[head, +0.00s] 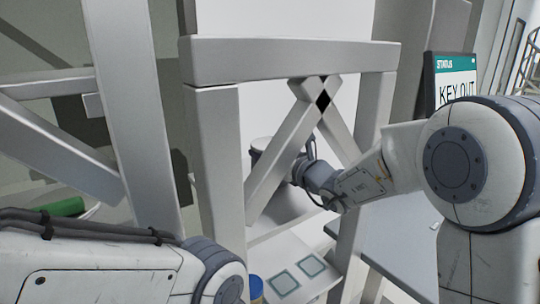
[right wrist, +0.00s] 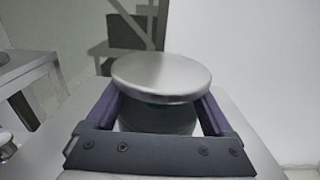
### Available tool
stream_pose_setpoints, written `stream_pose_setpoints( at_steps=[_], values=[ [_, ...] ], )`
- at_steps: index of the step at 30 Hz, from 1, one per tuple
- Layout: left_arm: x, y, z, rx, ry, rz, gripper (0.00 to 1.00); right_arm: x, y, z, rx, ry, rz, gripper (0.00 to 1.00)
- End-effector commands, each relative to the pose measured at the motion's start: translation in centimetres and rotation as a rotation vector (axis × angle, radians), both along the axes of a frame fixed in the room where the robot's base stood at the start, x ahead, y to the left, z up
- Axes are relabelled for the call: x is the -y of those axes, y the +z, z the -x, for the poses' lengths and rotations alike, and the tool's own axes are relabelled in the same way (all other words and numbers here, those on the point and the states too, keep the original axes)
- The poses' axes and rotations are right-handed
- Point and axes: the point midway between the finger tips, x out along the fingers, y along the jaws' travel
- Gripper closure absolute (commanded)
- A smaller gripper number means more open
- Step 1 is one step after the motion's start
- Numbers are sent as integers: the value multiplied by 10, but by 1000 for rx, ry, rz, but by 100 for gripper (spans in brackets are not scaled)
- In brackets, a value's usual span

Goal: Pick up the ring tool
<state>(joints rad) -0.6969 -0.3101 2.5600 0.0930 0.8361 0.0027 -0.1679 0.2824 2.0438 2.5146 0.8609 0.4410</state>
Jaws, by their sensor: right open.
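No ring shape shows clearly, so I cannot tell for sure which thing is the ring tool. In the right wrist view, a round silver disc (right wrist: 162,75) tops a darker cylindrical body (right wrist: 158,118). My right gripper (right wrist: 162,102) is open, with one purple-grey finger on either side of this body, just below the disc. I cannot tell if the fingers touch it. In the head view, my right gripper (head: 292,168) is partly hidden behind a diagonal brace of the grey frame. My left arm shows at lower left, but its gripper is out of view.
A grey frame (head: 290,60) with crossed braces stands between the head camera and my right gripper. A ledge with two greenish squares (head: 284,283) lies below. A sign reading "KEY OUT" (head: 455,85) is at right. A green cylinder (head: 63,207) lies at left.

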Motion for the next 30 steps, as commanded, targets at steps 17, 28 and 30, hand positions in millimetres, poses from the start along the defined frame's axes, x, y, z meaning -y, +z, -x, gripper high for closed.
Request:
stream_pose_setpoints(
  at_steps=[17, 28, 30],
  values=[
    [0, 0, 0, 0, 0, 0, 50, 1, 4, 0, 7, 0, -4, 100],
    [0, -10, 0, 0, -1, 0, 50, 1, 20, 0, 12, 0, -4, 100],
    [0, -12, 0, 0, -1, 0, 50, 1, 27, 1, 12, 0, -2, 100]
  ],
)
